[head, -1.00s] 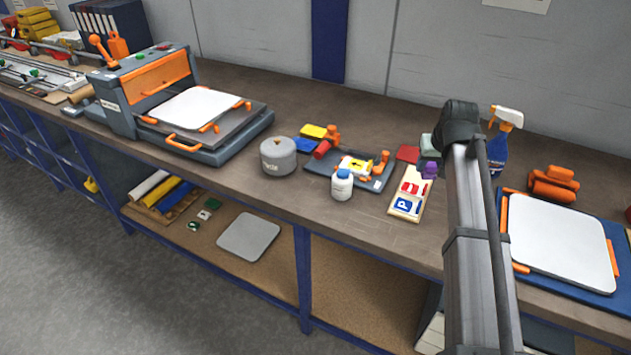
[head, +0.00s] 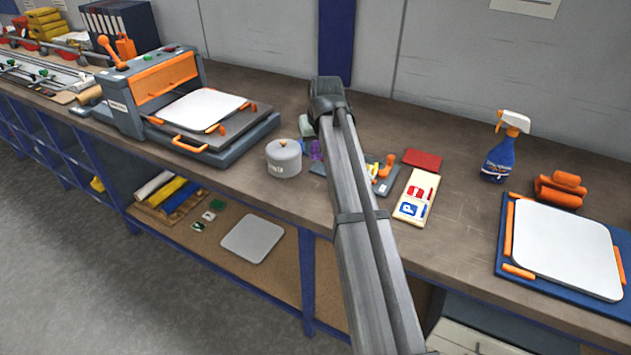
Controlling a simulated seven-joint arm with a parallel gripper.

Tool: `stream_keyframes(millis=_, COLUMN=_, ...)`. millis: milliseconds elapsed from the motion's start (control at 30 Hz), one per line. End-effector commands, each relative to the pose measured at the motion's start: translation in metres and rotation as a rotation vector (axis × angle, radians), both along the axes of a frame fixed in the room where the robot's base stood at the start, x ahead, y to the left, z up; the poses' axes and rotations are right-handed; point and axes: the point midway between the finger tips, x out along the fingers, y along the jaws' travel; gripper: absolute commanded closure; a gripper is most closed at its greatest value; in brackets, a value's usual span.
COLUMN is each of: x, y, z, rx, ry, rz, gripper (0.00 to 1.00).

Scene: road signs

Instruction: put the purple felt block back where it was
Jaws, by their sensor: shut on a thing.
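My gripper (head: 314,144) is at the far end of my arm, over the workbench just right of the grey round canister. It is shut on the purple felt block (head: 317,151), of which only a small part shows left of my arm link. The fingertips are mostly hidden, and I cannot tell how high the block is held. A red felt block (head: 422,159) lies flat on the bench to the right, behind the beige board with red and blue sign pictures (head: 426,178).
The grey canister (head: 284,160) stands close left of my gripper. My arm hides most of the dark tray (head: 385,187) with orange-handled parts. A spray bottle (head: 503,150) and a white plate on a blue base (head: 508,267) stand right. Bench between board and spray bottle is clear.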

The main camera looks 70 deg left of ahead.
Motion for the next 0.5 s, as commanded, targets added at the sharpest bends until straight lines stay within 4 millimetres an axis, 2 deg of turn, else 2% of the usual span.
stream_keyframes(millis=133, x=-0.002, y=0.000, z=-0.014, rx=-0.001, ry=0.000, rz=0.002, gripper=0.83)
stream_keyframes(millis=400, x=-0.002, y=0.000, z=-0.056, rx=-0.002, ry=0.000, rz=0.002, gripper=0.83)
stream_keyframes(millis=500, x=-0.001, y=0.000, z=-0.062, rx=0.000, ry=0.000, rz=0.002, gripper=0.83)
